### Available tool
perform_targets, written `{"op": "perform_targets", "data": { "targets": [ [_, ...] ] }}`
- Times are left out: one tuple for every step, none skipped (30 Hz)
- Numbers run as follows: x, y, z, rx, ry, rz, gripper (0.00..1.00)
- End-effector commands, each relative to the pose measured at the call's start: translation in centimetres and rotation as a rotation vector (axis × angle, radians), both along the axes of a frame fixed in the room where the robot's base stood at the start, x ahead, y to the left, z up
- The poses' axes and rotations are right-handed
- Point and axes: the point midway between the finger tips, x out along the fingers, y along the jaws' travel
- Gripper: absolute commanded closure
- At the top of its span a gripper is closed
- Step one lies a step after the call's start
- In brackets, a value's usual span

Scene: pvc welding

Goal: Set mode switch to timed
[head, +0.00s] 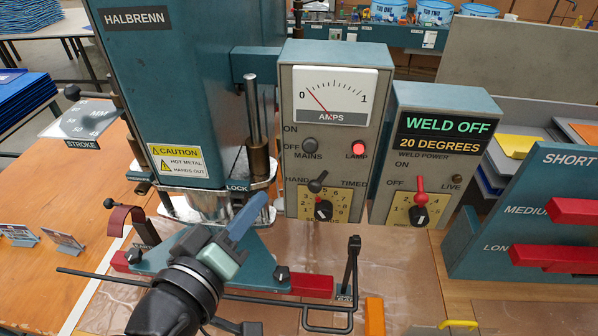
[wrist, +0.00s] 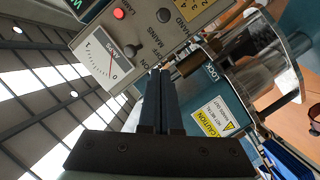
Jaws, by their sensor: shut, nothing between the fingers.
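The mode switch (head: 318,182) is a small dark lever on the grey control panel (head: 285,120), between the labels HAND on its left and TIMED on its right. In the head view its tip leans up and right; its exact setting is hard to tell. The dark knob by the HAND label in the wrist view (wrist: 165,15) appears to be the same switch. My gripper (head: 266,199) is shut and empty, left of and slightly below the switch, apart from it. Its closed fingers (wrist: 160,75) also point toward the panel in the wrist view.
Above the switch are the mains knob (head: 310,145), a lit red lamp (head: 358,149) and the amps meter (head: 335,95). A numbered dial (head: 323,210) sits just below. The weld power box (head: 440,150) reads WELD OFF. A metal post (head: 257,130) stands close behind my gripper.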

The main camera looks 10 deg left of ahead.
Motion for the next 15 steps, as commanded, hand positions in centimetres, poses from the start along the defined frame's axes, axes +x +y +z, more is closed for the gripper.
{"op": "perform_targets", "data": {
  "targets": [
    [0.0,0.0,-0.1,-0.001,0.001,0.001,1.00],
    [0.0,0.0,-0.1,-0.001,0.001,0.001,1.00],
    [0.0,0.0,-0.1,-0.001,0.000,0.000,1.00],
    [0.0,0.0,-0.1,0.000,0.000,0.000,1.00],
    [0.0,0.0,-0.1,0.000,0.000,0.000,1.00],
    [0.0,0.0,-0.1,0.000,0.000,0.000,1.00],
    [0.0,0.0,-0.1,0.000,-0.001,0.001,1.00],
    [0.0,0.0,-0.1,0.000,-0.001,0.001,1.00],
    [0.1,0.0,-0.1,0.000,0.000,0.000,1.00],
    [0.3,-0.1,0.0,0.000,0.000,0.000,1.00],
    [0.5,-0.1,-0.1,0.000,-0.001,-0.001,1.00],
    [0.8,-0.2,0.0,-0.001,0.000,0.000,1.00],
    [1.1,-0.3,-0.1,-0.001,0.000,-0.002,1.00],
    [1.5,-0.4,-0.1,-0.001,0.000,-0.001,1.00],
    [2.2,-0.6,-0.2,0.000,0.000,-0.001,1.00]
  ]
}}
